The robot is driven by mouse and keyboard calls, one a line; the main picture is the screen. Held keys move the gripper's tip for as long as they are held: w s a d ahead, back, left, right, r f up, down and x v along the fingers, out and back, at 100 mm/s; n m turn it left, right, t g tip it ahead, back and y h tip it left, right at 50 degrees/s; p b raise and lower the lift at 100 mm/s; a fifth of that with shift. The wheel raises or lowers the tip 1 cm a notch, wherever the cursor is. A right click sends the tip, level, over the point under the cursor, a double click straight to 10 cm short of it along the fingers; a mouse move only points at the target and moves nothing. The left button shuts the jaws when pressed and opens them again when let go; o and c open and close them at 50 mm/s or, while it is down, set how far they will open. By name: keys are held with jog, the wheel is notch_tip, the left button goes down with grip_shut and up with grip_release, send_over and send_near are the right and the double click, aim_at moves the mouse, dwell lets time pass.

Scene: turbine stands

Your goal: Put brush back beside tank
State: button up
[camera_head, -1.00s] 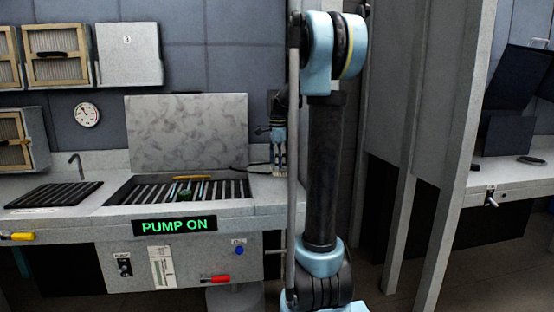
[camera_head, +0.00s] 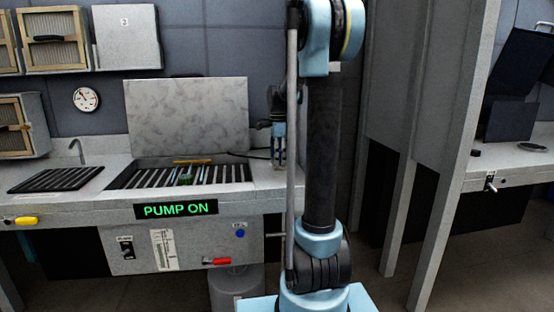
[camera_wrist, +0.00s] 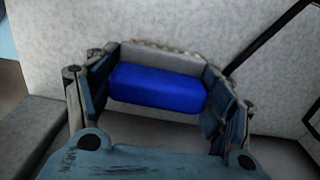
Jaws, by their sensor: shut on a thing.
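My gripper (camera_head: 279,163) hangs fingers-down over the pale counter (camera_head: 268,180), just right of the tank. In the wrist view, my gripper (camera_wrist: 160,90) is shut on the brush, a blue block (camera_wrist: 155,88) with a pale, ragged edge behind it. In the head view the brush is too small to make out clearly between the fingers. The tank (camera_head: 236,184) is a slatted basin in the counter with its grey lid (camera_head: 186,122) raised. I cannot tell whether the brush touches the counter.
A green item (camera_head: 186,178) and a yellow-brown bar (camera_head: 192,162) are at the tank. A dark cable (camera_head: 255,156) lies by its right side. The PUMP ON sign (camera_head: 176,209) is lit on the front. A dark rack (camera_head: 57,179) lies to the left.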

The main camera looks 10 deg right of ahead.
jog(key=shift+f, duration=0.25)
jog(key=o, duration=1.1)
jog(key=shift+o, duration=0.3)
jog(key=shift+r, duration=3.55)
jog(key=s+n, duration=0.1)
jog(key=s, duration=0.2)
jog(key=s+f+n, duration=0.1)
jog(key=s+n, duration=0.1)
jog(key=s, duration=0.2)
jog(key=s+f+n, duration=0.1)
jog(key=s, duration=0.2)
jog(key=shift+s+n+t, duration=0.3)
jog(key=shift+s+n, duration=0.1)
jog(key=s+f+n, duration=0.6)
jog(key=s+f, duration=0.3)
jog(key=s, duration=0.3)
jog(key=s+f+n+t, duration=0.1)
jog(key=s+f+n, duration=0.6)
jog(key=s, duration=0.5)
notch_tip(320, 180, down, 2)
jog(key=shift+f+t, duration=0.2)
jog(key=shift+t, duration=0.1)
